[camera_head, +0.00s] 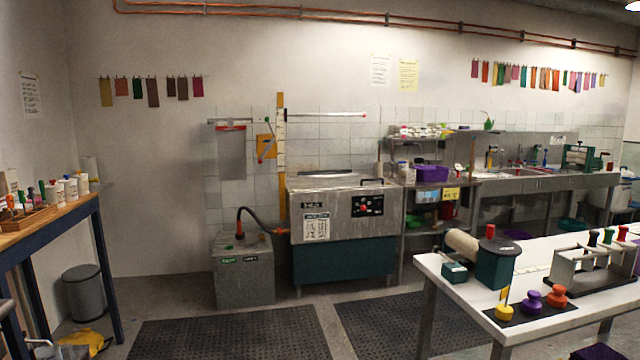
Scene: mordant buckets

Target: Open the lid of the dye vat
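The dye vat (345,262) stands against the back wall near the middle, a large steel box with a dark teal lower body. The vat is some distance away across the floor. I cannot make out either of my grippers in this view.
A grey steel box (243,268) with a black hose stands left of the vat. A steel shelf (432,185) adjoins its right. Dark mats (230,335) lie on the floor in front. A white table (460,290) stands front right, a blue-legged bench (60,215) left.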

